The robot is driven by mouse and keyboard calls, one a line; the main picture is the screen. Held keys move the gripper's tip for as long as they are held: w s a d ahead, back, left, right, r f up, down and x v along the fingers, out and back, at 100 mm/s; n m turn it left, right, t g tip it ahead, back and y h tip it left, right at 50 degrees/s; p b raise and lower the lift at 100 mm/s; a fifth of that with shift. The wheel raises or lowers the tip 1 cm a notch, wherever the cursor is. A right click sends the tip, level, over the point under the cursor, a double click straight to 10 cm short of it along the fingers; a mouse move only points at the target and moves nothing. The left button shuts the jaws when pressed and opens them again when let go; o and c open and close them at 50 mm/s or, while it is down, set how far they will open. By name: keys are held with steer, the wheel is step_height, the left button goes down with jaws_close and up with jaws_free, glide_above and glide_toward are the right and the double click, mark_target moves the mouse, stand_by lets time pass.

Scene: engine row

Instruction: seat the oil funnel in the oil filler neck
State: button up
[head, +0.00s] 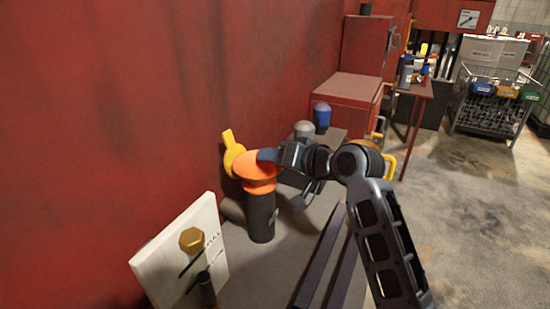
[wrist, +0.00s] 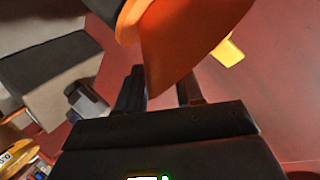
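The orange oil funnel (head: 257,168) stands upright, wide mouth up, directly above the black oil filler neck (head: 261,218). An orange lower collar meets the top of the neck; the spout is hidden. My gripper (head: 268,155) is at the right side of the funnel's rim. In the wrist view the funnel (wrist: 185,40) fills the gap between the two dark fingers of my gripper (wrist: 162,88), which appear shut on its wall. The fingertips are partly hidden behind the orange. A bit of the black neck (wrist: 100,8) shows at the top.
A yellow handled part (head: 232,152) is just behind the funnel. A white panel with a brass hex cap (head: 192,240) stands in front at left. A red wall (head: 120,110) runs close along the left. A red cabinet (head: 348,90) stands behind; open floor (head: 470,220) lies right.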

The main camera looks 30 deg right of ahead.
steer(key=shift+o, duration=0.5)
steer(key=b+v, duration=0.1)
steer(key=v, duration=0.6)
steer(key=shift+s, duration=0.4)
steer(key=s+a+f+h, duration=0.1)
steer(key=s+f, duration=0.4)
steer(key=s, duration=0.1)
steer(key=s+a+f+h, duration=0.2)
steer(key=s+f, duration=0.3)
steer(key=s, duration=0.2)
steer(key=s+a+f+h, duration=0.1)
steer(key=s+f, duration=0.4)
steer(key=s, duration=0.2)
steer(key=shift+s+a+f+m+t, duration=0.1)
steer(key=shift+a+f+m+t, duration=0.1)
steer(key=shift+f+m+t, duration=0.15)
steer(key=s+a+r+n, duration=0.1)
steer(key=s+r+n, duration=0.1)
steer(key=s, duration=0.9)
steer(key=s+a+r+n, duration=0.1)
steer(key=s+r+n, duration=0.2)
steer(key=s, duration=0.9)
steer(key=shift+r+t+h, duration=0.3)
steer(key=shift+r+t, duration=0.15)
steer(key=shift+r, duration=0.15)
